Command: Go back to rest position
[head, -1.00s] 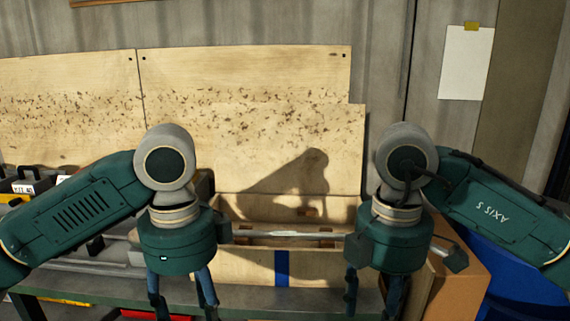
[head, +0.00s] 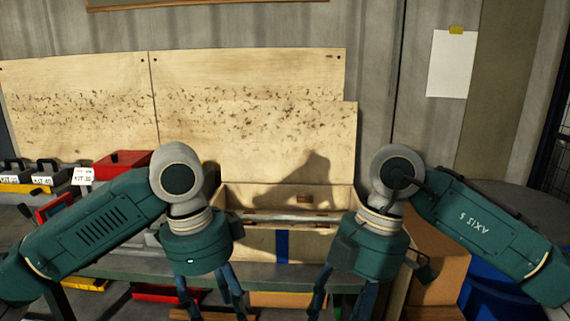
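My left gripper (head: 211,296) hangs down at lower centre-left in the head view. Its fingers stand apart with nothing seen between them, though the tips reach low in the picture. My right gripper (head: 335,306) points down at lower centre-right. Its fingers are also spread, with nothing seen between them. Both grippers are in front of a wooden box (head: 262,244) with a blue stripe, which stands on a green-edged workbench (head: 130,271). A grey-white rod (head: 295,218) lies across the top of the box, apart from both grippers.
Wooden backboards (head: 250,125) stand behind the bench. Red and grey kit boxes (head: 122,163) are at the left. A cardboard box (head: 437,262) and a blue bin (head: 490,295) stand at the right. More bins (head: 160,293) sit below the bench.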

